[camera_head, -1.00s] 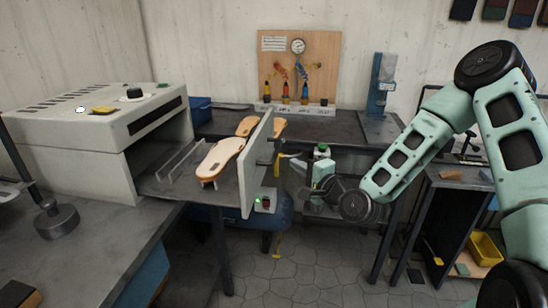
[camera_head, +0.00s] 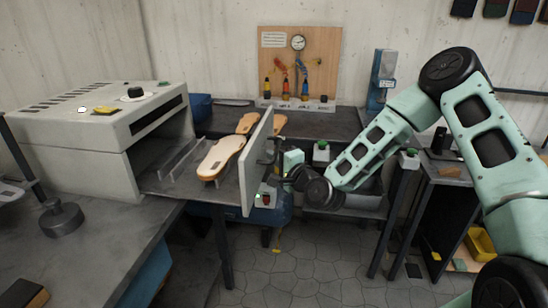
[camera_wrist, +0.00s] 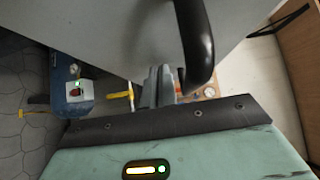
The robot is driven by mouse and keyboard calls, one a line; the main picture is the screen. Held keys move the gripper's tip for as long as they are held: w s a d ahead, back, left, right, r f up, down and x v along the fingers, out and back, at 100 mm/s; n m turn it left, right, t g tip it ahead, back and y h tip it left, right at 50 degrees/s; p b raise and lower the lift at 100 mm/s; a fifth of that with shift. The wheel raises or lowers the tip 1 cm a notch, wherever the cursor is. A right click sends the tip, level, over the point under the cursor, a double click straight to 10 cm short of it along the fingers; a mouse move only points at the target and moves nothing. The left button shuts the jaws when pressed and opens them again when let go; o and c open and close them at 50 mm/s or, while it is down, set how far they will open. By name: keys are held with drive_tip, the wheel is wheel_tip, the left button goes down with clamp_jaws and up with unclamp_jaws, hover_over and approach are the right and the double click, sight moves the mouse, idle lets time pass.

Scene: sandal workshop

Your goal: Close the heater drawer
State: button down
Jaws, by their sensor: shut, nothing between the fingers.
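The heater (camera_head: 90,150) is a grey box on the left bench. Its drawer is pulled out to the right, with its upright grey front panel (camera_head: 256,165) well away from the box. Pale sandal soles (camera_head: 221,157) lie on the drawer. My gripper (camera_head: 272,160) is at the outer face of the panel, partly hidden by it. In the wrist view the shut, empty fingers (camera_wrist: 158,82) are close beside the dark curved drawer handle (camera_wrist: 196,40), with the panel (camera_wrist: 110,35) in front. I cannot tell whether they touch it.
A tool board (camera_head: 299,65) stands against the wall behind the back bench (camera_head: 335,125). A side table (camera_head: 455,178) with a yellow bin (camera_head: 482,243) below is at the right.

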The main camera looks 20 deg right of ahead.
sight(182, 149)
drive_tip(key=w+a+b, duration=0.2)
drive_tip(key=w+a, duration=0.2)
drive_tip(key=a, duration=0.4)
drive_tip(key=w+a+b, duration=0.3)
drive_tip(key=w+a, duration=0.2)
drive_tip(key=a, duration=0.2)
drive_tip(key=w+a+b, duration=0.2)
drive_tip(key=w+a, duration=0.2)
drive_tip(key=a, duration=0.4)
drive_tip(key=shift+w+a+b, duration=0.3)
drive_tip(key=shift+b, duration=0.1)
drive_tip(key=shift+w+a, duration=0.3)
drive_tip(key=shift+a, duration=0.25)
drive_tip(key=shift+a+r, duration=0.1)
drive_tip(key=shift+r, duration=0.05)
drive_tip(key=shift+a+r, duration=0.15)
